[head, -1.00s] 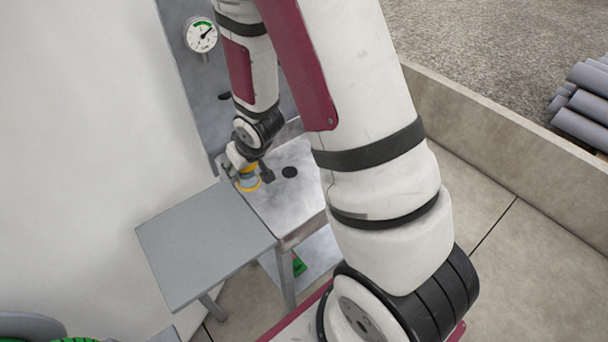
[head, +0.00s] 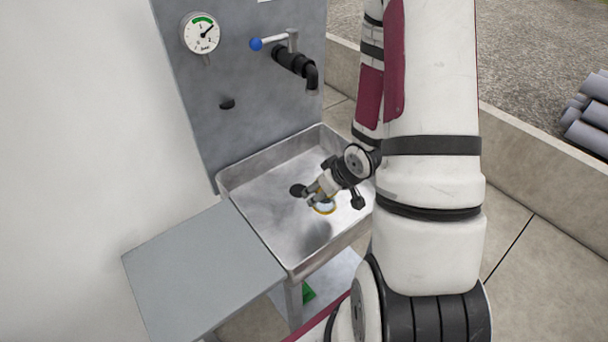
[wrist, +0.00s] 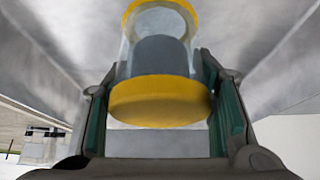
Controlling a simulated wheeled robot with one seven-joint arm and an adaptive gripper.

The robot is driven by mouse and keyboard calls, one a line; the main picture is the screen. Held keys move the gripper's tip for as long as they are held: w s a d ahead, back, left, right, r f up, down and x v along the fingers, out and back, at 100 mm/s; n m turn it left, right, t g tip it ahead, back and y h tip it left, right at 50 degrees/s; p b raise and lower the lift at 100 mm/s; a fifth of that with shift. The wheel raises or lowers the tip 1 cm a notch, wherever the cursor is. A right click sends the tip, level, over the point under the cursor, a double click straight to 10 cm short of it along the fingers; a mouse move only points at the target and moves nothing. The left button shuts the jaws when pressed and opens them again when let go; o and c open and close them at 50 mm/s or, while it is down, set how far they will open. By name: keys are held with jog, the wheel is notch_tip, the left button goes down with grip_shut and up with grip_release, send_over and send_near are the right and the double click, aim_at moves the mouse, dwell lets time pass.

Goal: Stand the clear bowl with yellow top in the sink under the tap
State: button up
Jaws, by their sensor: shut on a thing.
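My gripper (head: 317,195) is shut on the clear bowl with yellow top (head: 325,207), low over the right part of the metal sink (head: 270,210). In the wrist view the bowl (wrist: 160,50) sits between the two fingers (wrist: 158,110), with a yellow band at each end and a grey mass inside its clear wall. The black tap (head: 311,80) sticks out from the grey back panel, above and behind the bowl in the head view. Whether the bowl touches the sink floor cannot be told.
A dark round drain (head: 298,190) lies in the sink floor beside my gripper. A blue-knobbed lever (head: 257,44) and a gauge (head: 201,34) are on the panel. A bare grey side table (head: 205,265) adjoins the sink at the left.

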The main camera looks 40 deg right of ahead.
jog(key=shift+w+d+f+b, duration=0.2)
jog(key=shift+w+b, duration=0.25)
jog(key=shift+w, duration=0.05)
jog(key=w+d, duration=0.1)
jog(key=w, duration=0.3)
jog(key=w+d, duration=0.2)
jog(key=w, duration=0.1)
jog(key=w+d, duration=0.1)
jog(key=w, duration=0.3)
jog(key=shift+w+d+f+p, duration=0.25)
jog(key=shift+w+f+p, duration=0.05)
jog(key=shift+w+f, duration=0.1)
jog(key=shift+f+b, duration=0.55)
jog(key=shift+f, duration=1.3)
jog(key=shift+r, duration=0.1)
jog(key=o, duration=1.3)
jog(key=shift+f, duration=0.2)
jog(key=shift+o, duration=0.2)
jog(key=shift+r, duration=0.1)
